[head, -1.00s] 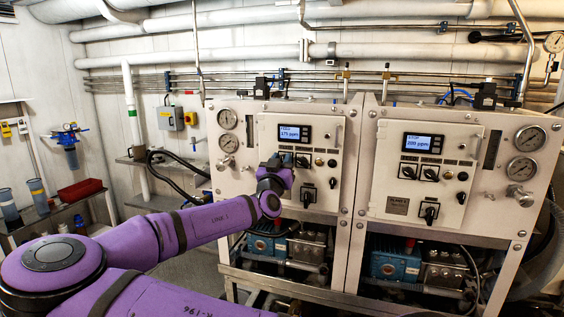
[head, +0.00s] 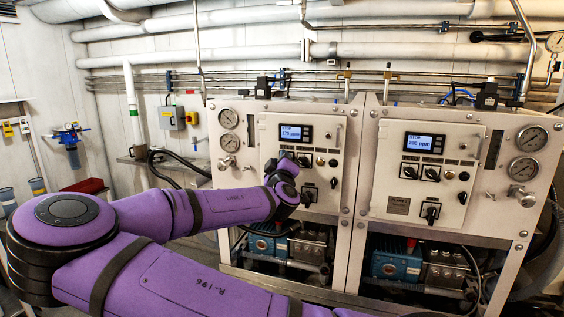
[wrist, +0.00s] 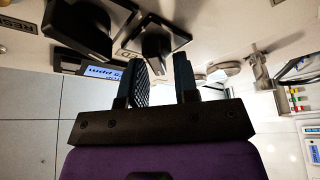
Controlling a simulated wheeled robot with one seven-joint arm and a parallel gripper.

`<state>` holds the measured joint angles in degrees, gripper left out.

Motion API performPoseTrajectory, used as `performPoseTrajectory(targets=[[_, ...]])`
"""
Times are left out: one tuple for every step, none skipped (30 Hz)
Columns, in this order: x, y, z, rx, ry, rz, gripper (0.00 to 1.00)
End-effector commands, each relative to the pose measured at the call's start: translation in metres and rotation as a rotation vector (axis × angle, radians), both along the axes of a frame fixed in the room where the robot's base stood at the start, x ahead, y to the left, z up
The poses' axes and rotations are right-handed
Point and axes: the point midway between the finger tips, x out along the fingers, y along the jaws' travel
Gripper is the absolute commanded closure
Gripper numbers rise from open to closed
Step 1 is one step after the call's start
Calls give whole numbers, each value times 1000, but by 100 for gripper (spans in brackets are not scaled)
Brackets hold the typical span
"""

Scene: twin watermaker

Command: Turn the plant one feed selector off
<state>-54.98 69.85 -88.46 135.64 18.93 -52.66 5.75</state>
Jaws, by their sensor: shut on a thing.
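The plant one panel (head: 268,132) is the left white panel in the head view, with a lit display (head: 291,133) that seems to read STOP and 175 ppm. My gripper (wrist: 160,68) is at the upper row of its black knobs. In the wrist view, which looks upside down, the two fingers are shut on the feed selector (wrist: 152,42), a black knob on a square plate. The selector is partly hidden by the fingers, so its exact angle is hard to tell. My wrist hides it in the head view.
A second black knob (wrist: 78,28) sits close beside the gripped one. A lower switch (head: 308,197) is just under my wrist. The right plant's panel (head: 425,170) stands alongside, with gauges (head: 522,168) at its right. Pipes run above.

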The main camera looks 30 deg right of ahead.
Motion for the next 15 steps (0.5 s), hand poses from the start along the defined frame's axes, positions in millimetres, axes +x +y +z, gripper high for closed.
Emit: performPoseTrajectory(targets=[[0, 0, -1, -17, 25, 0, 95], [0, 0, -1, -27, 39, 1, 95], [0, 0, -1, -42, 56, 0, 95], [0, 0, -1, -51, 70, 0, 95], [0, 0, -1, -60, 81, 0, 95], [0, 0, -1, -71, 95, 0, 95], [0, 0, -1, -79, 106, 0, 95], [0, 0, -1, -85, 113, 0, 95], [0, 0, -1, -94, 123, 0, 95], [0, 0, -1, -100, 130, -1, 95], [0, 0, -1, -104, 136, 0, 95], [0, 0, -2, -109, 143, 0, 95], [0, 0, -2, -112, 147, 0, 95], [0, 0, -2, -115, 151, 0, 95], [0, 0, -2, -118, 154, 0, 95]])
